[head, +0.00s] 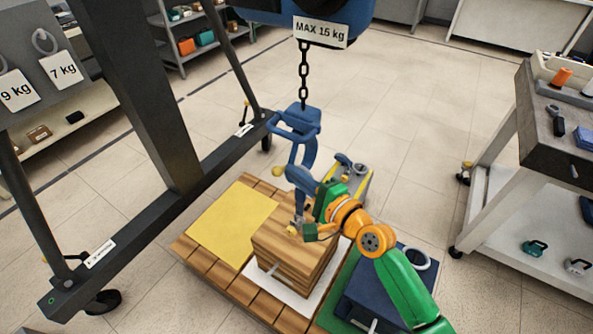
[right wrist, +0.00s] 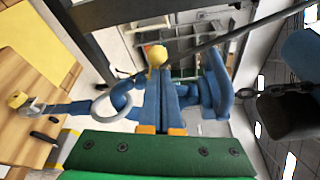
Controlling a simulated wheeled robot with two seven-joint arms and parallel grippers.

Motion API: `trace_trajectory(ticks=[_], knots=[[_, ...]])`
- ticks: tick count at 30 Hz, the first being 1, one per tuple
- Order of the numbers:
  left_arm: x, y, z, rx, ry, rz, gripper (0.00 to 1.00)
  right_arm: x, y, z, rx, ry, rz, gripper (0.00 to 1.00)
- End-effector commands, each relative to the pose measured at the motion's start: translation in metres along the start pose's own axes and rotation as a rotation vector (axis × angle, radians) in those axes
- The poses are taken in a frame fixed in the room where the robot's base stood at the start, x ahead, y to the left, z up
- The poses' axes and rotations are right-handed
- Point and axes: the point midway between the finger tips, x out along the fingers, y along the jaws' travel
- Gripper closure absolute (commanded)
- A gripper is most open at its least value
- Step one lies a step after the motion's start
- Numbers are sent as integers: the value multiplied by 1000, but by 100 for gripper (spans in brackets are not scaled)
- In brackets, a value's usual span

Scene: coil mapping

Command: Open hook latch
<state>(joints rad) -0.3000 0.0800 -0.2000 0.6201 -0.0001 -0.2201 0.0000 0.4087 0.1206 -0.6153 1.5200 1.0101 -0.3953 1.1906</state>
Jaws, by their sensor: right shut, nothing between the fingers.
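The blue hook (head: 300,125) hangs from the chain above the wooden box (head: 296,252). A yellow ball knob (head: 277,171) shows at its left side, and also in the right wrist view (right wrist: 156,56). My right gripper (head: 289,170) is shut and empty. Its blue fingers (right wrist: 158,72) lie side by side with their tips right at the yellow knob; I cannot tell whether they touch it. In the right wrist view a grey ring (right wrist: 113,106) shows left of the fingers, toward the wooden box. The hook's lower end is partly hidden by my wrist. My left gripper is out of view.
The box stands on a wooden pallet beside a yellow square (head: 226,221). A dark blue box (head: 362,300) with a ring stands to the right. The hoist's dark post (head: 150,100) is at left, and a workbench (head: 545,130) at right.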

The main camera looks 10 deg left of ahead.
Motion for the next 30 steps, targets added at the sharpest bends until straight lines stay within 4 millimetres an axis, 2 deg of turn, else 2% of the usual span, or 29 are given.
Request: trace_trajectory(ticks=[17, 23, 30], knots=[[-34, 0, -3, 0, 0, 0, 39, -3, -13, 8, 120, 0, 41, 100], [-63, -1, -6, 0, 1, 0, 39, -5, -25, 15, 231, -1, 79, 100], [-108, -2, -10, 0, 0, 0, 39, -7, -44, 23, 434, -1, 149, 100]])
